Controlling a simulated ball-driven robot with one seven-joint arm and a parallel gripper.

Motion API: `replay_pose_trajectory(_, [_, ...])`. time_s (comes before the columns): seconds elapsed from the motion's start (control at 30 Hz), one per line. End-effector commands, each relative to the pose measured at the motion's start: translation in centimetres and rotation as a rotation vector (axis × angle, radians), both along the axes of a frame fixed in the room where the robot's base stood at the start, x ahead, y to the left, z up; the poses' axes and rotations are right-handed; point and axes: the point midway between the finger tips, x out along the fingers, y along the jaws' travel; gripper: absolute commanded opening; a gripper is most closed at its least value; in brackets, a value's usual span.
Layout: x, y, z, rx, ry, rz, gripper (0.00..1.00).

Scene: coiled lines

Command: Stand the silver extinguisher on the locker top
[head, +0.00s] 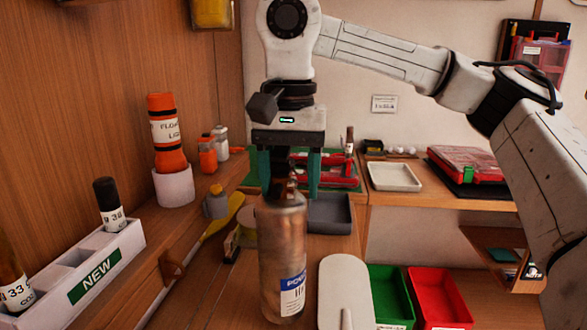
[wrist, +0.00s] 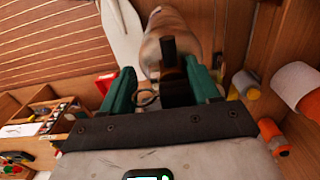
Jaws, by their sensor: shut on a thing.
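The silver extinguisher (head: 283,255) is upright in the head view, a metallic cylinder with a blue and white label and a dark valve head. My gripper (head: 290,188) points down from above, its teal fingers shut on the dark valve head. In the wrist view the extinguisher's body (wrist: 168,24) lies beyond the dark valve and a pull ring, between the teal fingers (wrist: 164,88). Its base is near a wooden top (head: 228,285); I cannot tell whether it touches. Which surface is the locker top is not clear.
A white box marked NEW (head: 92,272) and an orange float light (head: 165,135) stand at left. A pale paddle-shaped thing (head: 345,290), a green bin (head: 388,292) and a red bin (head: 438,298) are right of the extinguisher. A dark grey tray (head: 329,213) sits behind it.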

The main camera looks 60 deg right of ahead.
Motion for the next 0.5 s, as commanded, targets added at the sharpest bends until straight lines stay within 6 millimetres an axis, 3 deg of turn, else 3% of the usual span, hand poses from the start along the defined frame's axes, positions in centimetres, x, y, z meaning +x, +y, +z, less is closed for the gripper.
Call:
replay_pose_trajectory(0.2, [-0.1, 0.1, -2.1, 0.002, 0.0, 0.002, 0.0])
replay_pose_trajectory(0.5, [-0.1, 0.1, -2.3, 0.003, -0.001, 0.001, 0.0])
